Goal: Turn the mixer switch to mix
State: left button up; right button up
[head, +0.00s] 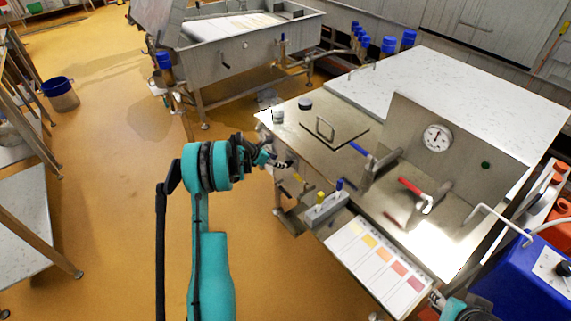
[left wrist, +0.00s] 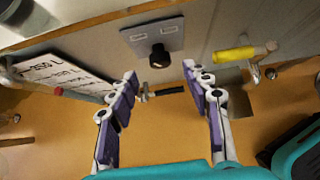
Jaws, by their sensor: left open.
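The mixer switch is most likely the black knob (left wrist: 160,58) on a grey plate (left wrist: 140,36) with small lettering, fixed to a steel wall in the left wrist view. My left gripper (left wrist: 162,71) is open, and its purple-padded fingers stand either side of the knob's line, apart from it. Nothing is held. In the head view the left gripper (head: 283,163) is beside the steel vat's left end, and the switch cannot be made out there. The tip of my right arm (head: 437,299) shows at the bottom right, its jaws unclear.
A yellow-handled valve (left wrist: 240,53) and a black-handled lever (left wrist: 165,92) stick out near the left gripper. A white lettered sign (left wrist: 62,76) is at left. The vat (head: 330,150) carries a red handle (head: 411,187) and a dial (head: 437,138). Floor left of the vat is clear.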

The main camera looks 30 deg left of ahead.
aim_at(288, 164)
pick_arm(q)
jog(key=b+x, duration=0.1)
jog(key=x, duration=0.5)
jog(key=shift+b, duration=0.4)
grip_shut()
